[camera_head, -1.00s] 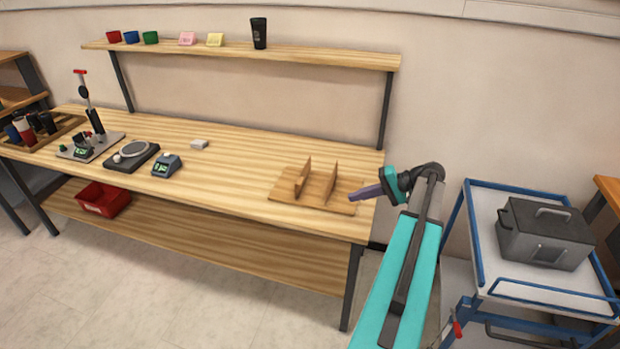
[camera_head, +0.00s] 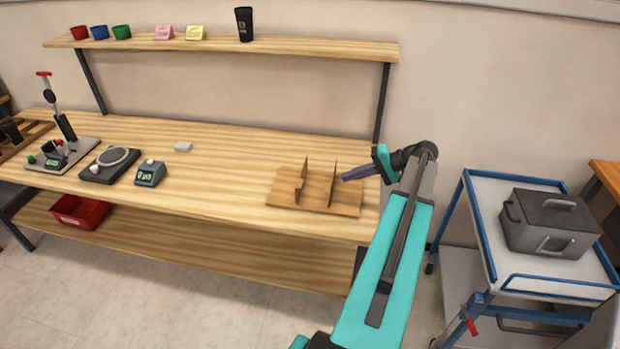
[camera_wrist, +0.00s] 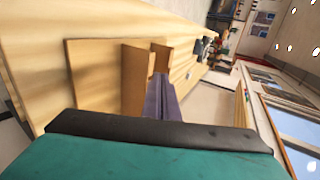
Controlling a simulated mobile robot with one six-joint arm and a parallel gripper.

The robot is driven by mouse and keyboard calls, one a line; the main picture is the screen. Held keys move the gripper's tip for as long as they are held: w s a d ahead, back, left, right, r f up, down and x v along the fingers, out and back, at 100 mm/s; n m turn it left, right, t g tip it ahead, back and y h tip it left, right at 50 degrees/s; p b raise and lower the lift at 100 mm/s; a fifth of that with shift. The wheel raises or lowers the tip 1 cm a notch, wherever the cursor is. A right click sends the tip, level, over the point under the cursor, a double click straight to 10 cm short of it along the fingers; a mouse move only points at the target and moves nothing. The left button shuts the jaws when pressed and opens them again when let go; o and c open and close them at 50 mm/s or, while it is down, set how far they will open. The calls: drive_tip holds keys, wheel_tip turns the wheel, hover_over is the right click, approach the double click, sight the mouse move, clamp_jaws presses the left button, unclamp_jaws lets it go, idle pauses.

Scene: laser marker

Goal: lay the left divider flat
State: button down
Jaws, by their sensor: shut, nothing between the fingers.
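A wooden board (camera_head: 350,207) lies near the right end of the workbench, with two upright wooden dividers on it. The left divider (camera_head: 303,171) stands upright, and a small wooden piece sits at its near end. The right divider (camera_head: 333,184) also stands upright. My gripper (camera_head: 345,178) has purple fingers, shut and empty, just right of the right divider's upper part and pointing left. In the wrist view the shut fingers (camera_wrist: 158,85) overlap the edge of the nearer panel (camera_wrist: 133,80), with another panel (camera_wrist: 161,57) beyond. I cannot tell whether they touch.
A small white block (camera_head: 183,146), a blue-grey device (camera_head: 150,173) and a dark scale (camera_head: 109,165) stand further left on the bench. A shelf (camera_head: 290,46) runs above the back. A blue-framed cart with a grey box (camera_head: 549,224) stands to the right. The bench left of the board is clear.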

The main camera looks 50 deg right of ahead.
drive_tip(key=shift+w, duration=0.15)
drive_tip(key=b+x, duration=0.2)
drive_tip(key=x, duration=0.7)
drive_tip(key=shift+w+a+f, duration=0.15)
drive_tip(key=shift+w+f, duration=0.05)
drive_tip(key=shift+f, duration=0.1)
drive_tip(key=w, duration=0.1)
drive_tip(key=w+a, duration=0.1)
drive_tip(key=shift+w+a, duration=0.6)
drive_tip(key=shift+w, duration=0.2)
